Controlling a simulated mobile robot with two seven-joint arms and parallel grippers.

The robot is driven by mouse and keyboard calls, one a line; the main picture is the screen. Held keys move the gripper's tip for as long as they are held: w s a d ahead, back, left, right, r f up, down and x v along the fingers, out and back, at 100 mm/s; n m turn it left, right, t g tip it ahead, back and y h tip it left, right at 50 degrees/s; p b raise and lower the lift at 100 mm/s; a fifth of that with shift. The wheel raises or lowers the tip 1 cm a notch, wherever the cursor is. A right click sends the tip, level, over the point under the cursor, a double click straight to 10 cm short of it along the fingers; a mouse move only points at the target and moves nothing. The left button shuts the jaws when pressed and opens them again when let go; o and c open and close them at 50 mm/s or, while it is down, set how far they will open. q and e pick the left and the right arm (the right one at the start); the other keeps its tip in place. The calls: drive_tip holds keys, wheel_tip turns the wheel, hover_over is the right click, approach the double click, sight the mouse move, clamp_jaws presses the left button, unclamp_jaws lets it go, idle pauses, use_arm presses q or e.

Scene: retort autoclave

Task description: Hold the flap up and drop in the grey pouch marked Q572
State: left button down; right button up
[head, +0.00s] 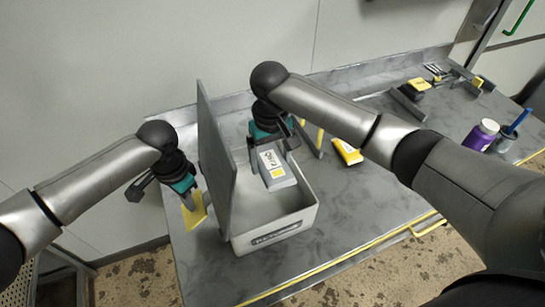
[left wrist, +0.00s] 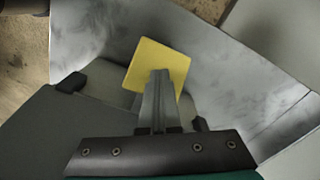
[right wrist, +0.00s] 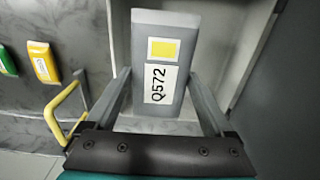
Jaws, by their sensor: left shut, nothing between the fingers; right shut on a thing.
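The grey pouch marked Q572 (head: 280,180) has a yellow square and a white label; its marking reads clearly in the right wrist view (right wrist: 165,60). My right gripper (head: 275,148) is shut on it and holds it over the opening of the light grey box (head: 272,240). The dark grey flap (head: 215,165) stands upright along the box's left side. My left gripper (head: 188,198) is shut and empty, just left of the flap; I cannot tell if it touches it. A yellow square plate (left wrist: 160,62) shows at its fingertips.
A yellow pouch (head: 347,152) lies on the grey table right of the box. A purple jar (head: 481,135) and a grey cup with a blue-handled tool (head: 504,139) stand at the right. Small items (head: 418,84) lie at the back. A yellow-edged front border runs along the table.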

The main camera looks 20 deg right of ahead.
use_arm(q)
drive_tip(key=shift+d, duration=0.1)
use_arm(e)
drive_tip(key=shift+f, duration=1)
drive_tip(key=o, duration=1.2)
drive_tip(key=shift+o, duration=0.2)
wheel_tip(320, 180, up, 12)
use_arm(q)
drive_tip(key=shift+r, duration=0.1)
use_arm(e)
drive_tip(key=shift+r, duration=0.15)
